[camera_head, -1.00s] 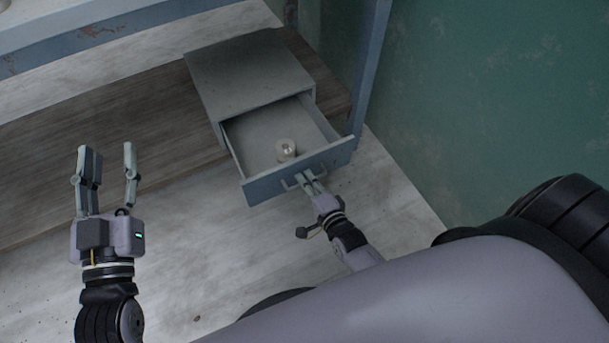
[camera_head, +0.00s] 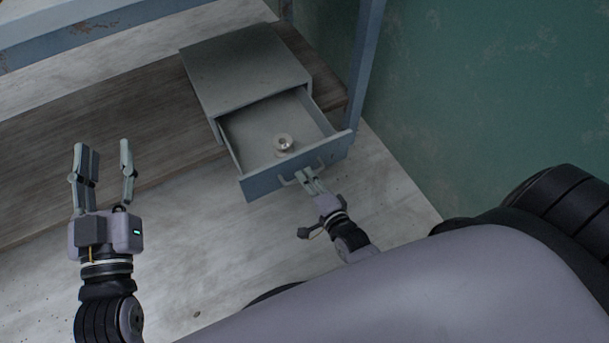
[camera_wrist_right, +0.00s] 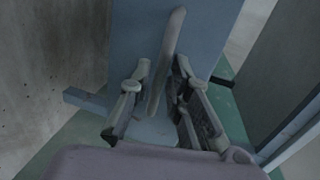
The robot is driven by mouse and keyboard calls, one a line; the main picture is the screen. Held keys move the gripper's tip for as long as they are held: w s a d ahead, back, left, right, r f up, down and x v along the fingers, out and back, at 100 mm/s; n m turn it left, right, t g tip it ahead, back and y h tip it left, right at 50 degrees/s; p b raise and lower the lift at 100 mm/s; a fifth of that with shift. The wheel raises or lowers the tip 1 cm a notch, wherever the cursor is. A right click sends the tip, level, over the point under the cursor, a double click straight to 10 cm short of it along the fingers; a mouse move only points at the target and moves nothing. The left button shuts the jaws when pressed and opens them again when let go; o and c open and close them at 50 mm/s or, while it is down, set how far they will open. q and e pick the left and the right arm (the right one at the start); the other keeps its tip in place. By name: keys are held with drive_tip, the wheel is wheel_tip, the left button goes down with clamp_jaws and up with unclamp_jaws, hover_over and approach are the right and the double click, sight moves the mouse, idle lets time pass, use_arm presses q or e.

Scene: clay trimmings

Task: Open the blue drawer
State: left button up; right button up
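The blue drawer (camera_head: 262,187) is pulled well out of its grey cabinet (camera_head: 245,67) in the head view, and its inside is visible. In the right wrist view the handle (camera_wrist_right: 166,60) runs between the fingers (camera_wrist_right: 162,75) in front of the blue drawer front (camera_wrist_right: 208,35). The fingers look closed around it, though contact is hard to see. My left gripper (camera_head: 103,165) is open and empty, far left of the drawer.
A small pale round object (camera_head: 283,143) sits inside the drawer. A blue post (camera_head: 364,60) and a green wall (camera_head: 480,100) stand to the right. The pale floor (camera_head: 210,240) in front of the drawer is clear between my arms.

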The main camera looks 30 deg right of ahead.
drive_tip(key=v, duration=1)
